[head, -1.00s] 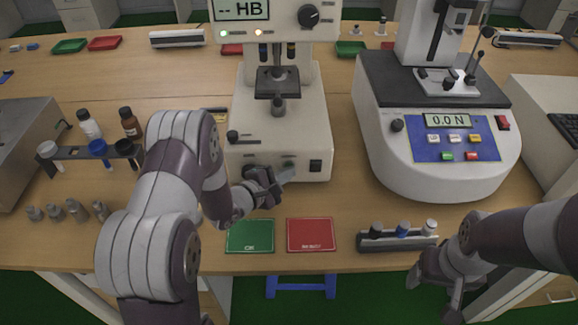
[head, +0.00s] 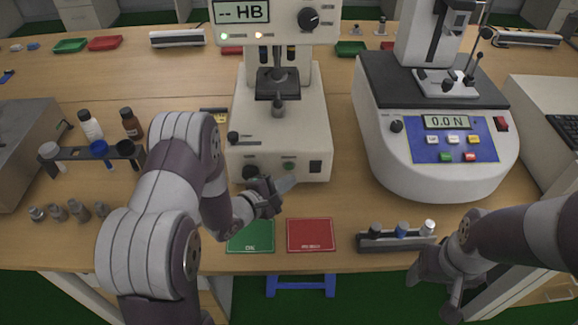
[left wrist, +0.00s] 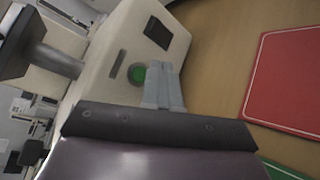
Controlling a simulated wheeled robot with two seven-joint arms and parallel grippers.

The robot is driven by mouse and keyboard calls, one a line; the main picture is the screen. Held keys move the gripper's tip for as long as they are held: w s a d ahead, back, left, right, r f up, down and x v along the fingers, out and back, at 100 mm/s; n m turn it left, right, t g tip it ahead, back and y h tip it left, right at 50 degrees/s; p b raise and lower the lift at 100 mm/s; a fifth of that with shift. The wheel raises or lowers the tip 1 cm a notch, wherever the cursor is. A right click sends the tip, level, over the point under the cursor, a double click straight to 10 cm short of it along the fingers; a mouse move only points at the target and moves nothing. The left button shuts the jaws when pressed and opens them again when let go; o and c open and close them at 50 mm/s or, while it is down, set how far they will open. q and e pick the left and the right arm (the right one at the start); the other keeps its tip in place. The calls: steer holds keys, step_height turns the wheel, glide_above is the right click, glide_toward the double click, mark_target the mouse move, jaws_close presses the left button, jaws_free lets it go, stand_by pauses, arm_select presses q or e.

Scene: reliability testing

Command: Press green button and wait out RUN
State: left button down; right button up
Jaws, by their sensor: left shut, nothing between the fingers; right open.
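The hardness tester (head: 310,120) stands at the table's middle, its display (head: 240,11) reading "-- HB". My left gripper (head: 287,184) is shut and empty, just in front of and below the button; I cannot tell any contact. My right gripper (head: 436,292) is open and empty at the table's front edge, right.
A green pad (head: 250,236) and a red pad (head: 311,235) lie in front of the tester. A rack with small bottles (head: 365,243) is right of them. A force tester (head: 430,165) reading "0.0 N" stands at right. Bottles and metal pieces stand at left.

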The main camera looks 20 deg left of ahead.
arm_select(q)
steer(key=shift+s+d+p, duration=0.3)
steer(key=shift+s, duration=0.7)
steer(key=shift+s+d+p, duration=0.25)
steer(key=shift+s, duration=0.75)
steer(key=shift+r, duration=0.1)
steer(key=s+a+r+m+g+y+p, duration=0.3)
steer(key=a+r+m+g+y+p, duration=0.25)
steer(key=r+m, duration=0.4)
steer(key=s+r+m+g+y, duration=0.1)
steer(key=s+r+m+g, duration=0.1)
steer(key=s, duration=0.5)
steer(key=s+d+r+m+g, duration=0.1)
steer(key=s+r+m+g, duration=0.1)
steer(key=s+m+g, duration=0.2)
steer(key=s+m, duration=0.2)
steer(key=m, duration=0.1)
steer(key=shift+s+d+r+g+y+p, duration=0.25)
steer(key=shift+s+r+g+y+p, duration=0.1)
steer(key=shift+s+p, duration=0.05)
steer(key=shift+m, duration=0.25)
